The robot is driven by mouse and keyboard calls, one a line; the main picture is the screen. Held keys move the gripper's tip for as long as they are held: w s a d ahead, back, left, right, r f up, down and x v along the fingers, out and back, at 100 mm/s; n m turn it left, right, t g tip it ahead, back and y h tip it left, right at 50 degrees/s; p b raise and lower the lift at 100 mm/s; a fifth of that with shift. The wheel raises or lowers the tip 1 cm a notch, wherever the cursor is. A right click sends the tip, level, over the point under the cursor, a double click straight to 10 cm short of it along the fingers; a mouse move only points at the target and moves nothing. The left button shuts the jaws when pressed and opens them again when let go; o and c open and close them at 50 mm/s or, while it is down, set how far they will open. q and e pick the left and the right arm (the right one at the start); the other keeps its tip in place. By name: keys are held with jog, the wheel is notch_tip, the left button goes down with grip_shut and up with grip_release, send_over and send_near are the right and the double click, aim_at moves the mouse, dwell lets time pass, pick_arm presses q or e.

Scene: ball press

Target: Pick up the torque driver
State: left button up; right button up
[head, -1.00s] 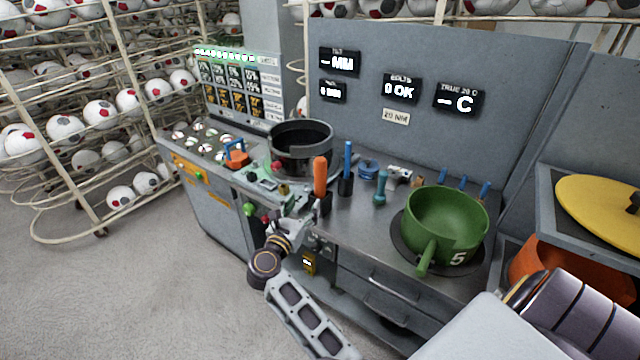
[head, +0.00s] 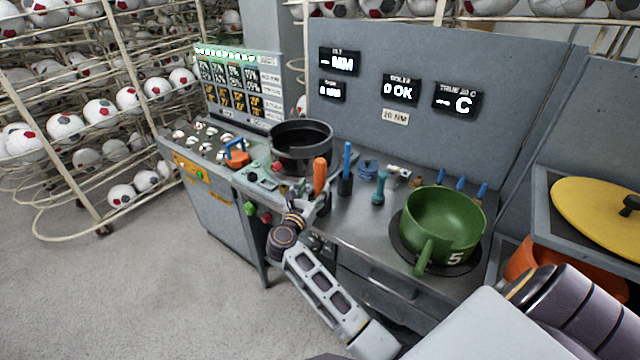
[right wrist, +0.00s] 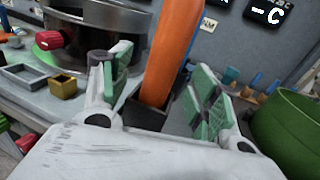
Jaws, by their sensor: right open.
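An orange-handled tool, which looks like the torque driver (head: 320,175), stands upright in a black holder (right wrist: 146,116) on the grey bench. My right gripper (head: 312,200) is at the handle, on its near side. In the right wrist view, my right gripper (right wrist: 163,75) is open, with one green-padded finger on each side of the orange handle (right wrist: 172,50). A gap shows between the handle and the right finger; contact on the left side is hard to tell. The tool's lower end is hidden in the holder. My left gripper is not in view.
A blue-handled tool (head: 347,165) and a teal tool (head: 380,188) stand just right of the orange one. A dark round pot (head: 301,150) is behind left. A green pot (head: 443,225) stands on the right. A grey panel (head: 450,70) rises behind the bench.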

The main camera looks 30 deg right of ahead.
aim_at(318, 185)
jog(key=shift+d, duration=0.1)
jog(key=shift+p+x, duration=0.8)
jog(key=shift+x, duration=1.75)
jog(key=shift+s, duration=0.1)
jog(key=c, duration=1.2)
jog(key=shift+r, duration=0.1)
